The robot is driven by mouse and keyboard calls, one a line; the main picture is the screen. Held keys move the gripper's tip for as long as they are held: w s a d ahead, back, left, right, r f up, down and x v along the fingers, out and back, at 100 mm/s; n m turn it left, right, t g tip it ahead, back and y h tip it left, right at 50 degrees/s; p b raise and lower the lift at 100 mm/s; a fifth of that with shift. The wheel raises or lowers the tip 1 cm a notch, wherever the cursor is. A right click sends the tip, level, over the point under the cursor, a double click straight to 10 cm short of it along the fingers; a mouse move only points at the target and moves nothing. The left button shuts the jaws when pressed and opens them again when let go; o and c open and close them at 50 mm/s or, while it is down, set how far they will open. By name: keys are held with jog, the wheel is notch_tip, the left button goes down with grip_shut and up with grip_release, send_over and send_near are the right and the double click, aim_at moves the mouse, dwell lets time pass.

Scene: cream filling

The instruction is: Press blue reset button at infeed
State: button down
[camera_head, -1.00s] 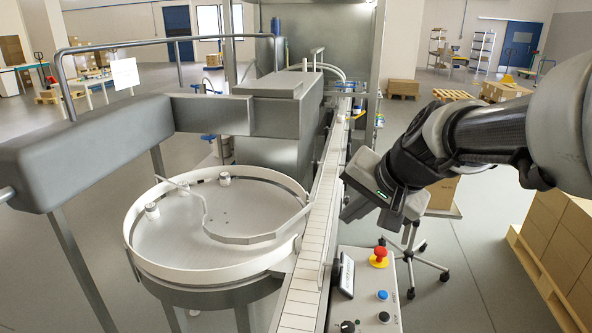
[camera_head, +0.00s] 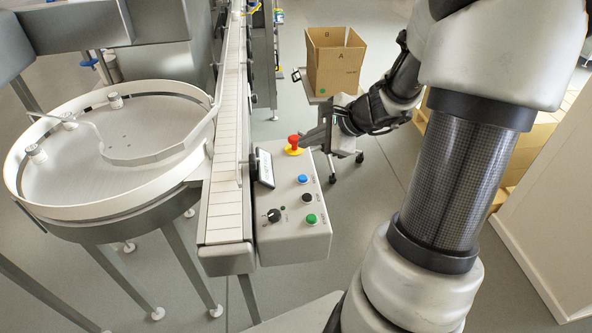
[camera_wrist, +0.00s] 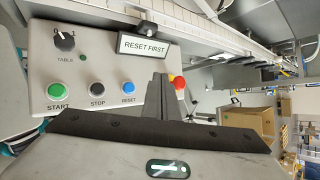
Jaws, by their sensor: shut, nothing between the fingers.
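The blue reset button (camera_head: 302,179) sits on the sloped grey control panel (camera_head: 295,238) beside the conveyor. In the wrist view the blue button (camera_wrist: 128,88) is labelled RESET, in a row with a black STOP button (camera_wrist: 97,89) and a green START button (camera_wrist: 57,91). My gripper (camera_head: 318,134) is shut and empty, just beyond the red emergency stop (camera_head: 293,142) on its yellow base. In the wrist view my gripper's fingers (camera_wrist: 159,82) point up between the blue button and the red knob (camera_wrist: 179,82), apart from the blue button as far as I can tell.
A small display (camera_wrist: 143,46) reading "RESET FIRST" stands on the panel, near a black TABLE knob (camera_wrist: 64,41). The conveyor (camera_head: 230,130) and round turntable (camera_head: 120,150) lie to the left. A cardboard box (camera_head: 335,62) stands on a stand behind my gripper.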

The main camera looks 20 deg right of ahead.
dwell(0.3)
jog(key=b, duration=0.8)
send_over(307, 181)
notch_tip(307, 181, down, 9)
jog(key=shift+r, duration=0.1)
dwell(1.6)
jog(key=shift+f+b, duration=0.4)
jog(key=shift+f, duration=0.05)
jog(key=shift+f+b, duration=0.5)
jog(key=shift+b, duration=0.05)
dwell(0.6)
dwell(0.3)
jog(key=shift+r+p, duration=0.7)
jog(key=shift+r, duration=0.25)
jog(key=shift+r+p, duration=1.95)
jog(key=shift+r, duration=0.55)
